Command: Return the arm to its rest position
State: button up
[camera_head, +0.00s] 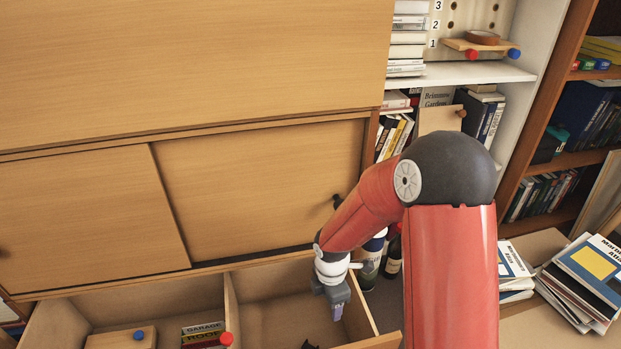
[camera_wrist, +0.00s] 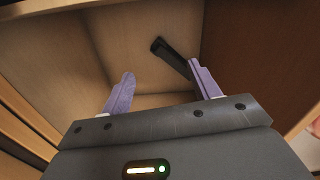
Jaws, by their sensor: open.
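My red arm reaches down over an open drawer (camera_head: 232,290) below the cabinet. My gripper (camera_head: 337,308) hangs over the drawer's right compartment, pointing down. In the wrist view my gripper (camera_wrist: 163,84) has its two purple fingers spread apart with nothing between them. A dark, long object (camera_wrist: 172,57) lies in the compartment beyond the fingers, close to the right finger in the picture. In the head view a dark shape (camera_head: 310,345) shows at the bottom of that compartment, mostly cut off by the picture edge.
The drawer's left compartment holds labelled items (camera_head: 203,332) and a wooden block (camera_head: 122,339). Bottles (camera_head: 392,257) stand right of the drawer, close to my arm. Sliding cabinet doors (camera_head: 262,185) are behind. Book stacks (camera_head: 585,278) lie at the right.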

jog(key=s+d+r+m+t+p, duration=0.1)
jog(key=s+d+r+m, duration=0.2)
jog(key=r, duration=0.4)
jog(key=d+r+m+t+p, duration=0.15)
jog(key=r+m, duration=0.25)
jog(key=r, duration=0.4)
jog(key=s+d+r+m+t, duration=0.1)
jog(key=s+d+r+m, duration=0.2)
jog(key=r, duration=0.4)
jog(key=s+d+r+m+t+p, duration=0.2)
jog(key=s+d+r+m, duration=0.1)
jog(key=s+r+m, duration=0.8)
jog(key=shift+s+r+m, duration=0.15)
jog(key=shift+r+m, duration=0.05)
jog(key=shift+m, duration=0.5)
